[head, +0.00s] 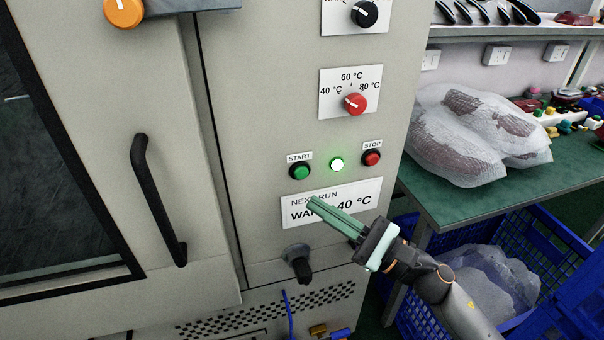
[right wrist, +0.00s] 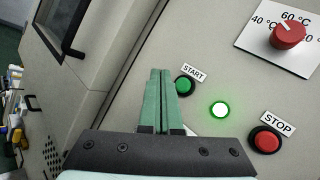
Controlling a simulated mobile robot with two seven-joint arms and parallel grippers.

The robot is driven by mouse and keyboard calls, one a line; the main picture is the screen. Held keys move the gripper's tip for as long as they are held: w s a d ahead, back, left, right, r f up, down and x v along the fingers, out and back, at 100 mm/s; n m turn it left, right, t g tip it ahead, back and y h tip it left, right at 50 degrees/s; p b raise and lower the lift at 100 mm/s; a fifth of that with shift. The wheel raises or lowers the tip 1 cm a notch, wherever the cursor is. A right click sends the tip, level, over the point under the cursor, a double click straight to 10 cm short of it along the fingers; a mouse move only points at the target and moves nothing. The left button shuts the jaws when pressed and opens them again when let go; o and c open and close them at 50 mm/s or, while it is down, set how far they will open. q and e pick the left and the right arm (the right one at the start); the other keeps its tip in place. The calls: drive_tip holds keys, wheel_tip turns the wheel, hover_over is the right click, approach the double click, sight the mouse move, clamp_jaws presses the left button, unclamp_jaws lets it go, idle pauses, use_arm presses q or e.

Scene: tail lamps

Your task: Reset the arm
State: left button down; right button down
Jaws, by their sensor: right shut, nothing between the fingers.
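My right gripper (head: 335,220) has long green fingers, closed together and empty. My left gripper is in neither view.
The panel has a green START button (head: 300,172), a lit green lamp (head: 337,164), a red STOP button (head: 371,158) and a red temperature knob (head: 355,104). A black door handle (head: 158,200) stands out at left. A green table (head: 440,205) with wrapped lamps (head: 470,135) and a blue crate (head: 535,250) are at right.

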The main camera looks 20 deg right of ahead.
drive_tip(key=s+d+f+m+t+h+p, duration=0.15)
drive_tip(key=f+m+h, duration=0.4)
drive_tip(key=m, duration=0.85)
drive_tip(key=d+f+m+h+p, duration=0.3)
drive_tip(key=f+m+h, duration=0.3)
drive_tip(key=m, duration=0.9)
drive_tip(key=s+a+f+m+g+h+p, duration=0.1)
drive_tip(key=s+f+m+g, duration=0.6)
drive_tip(key=s+f+m, duration=0.7)
drive_tip(key=a+f+m+p, duration=0.1)
drive_tip(key=m, duration=0.3)
drive_tip(key=shift+s+f+m, duration=0.15)
drive_tip(key=shift+f+m, duration=0.15)
drive_tip(key=shift+f, duration=0.1)
drive_tip(key=shift+h, duration=0.25)
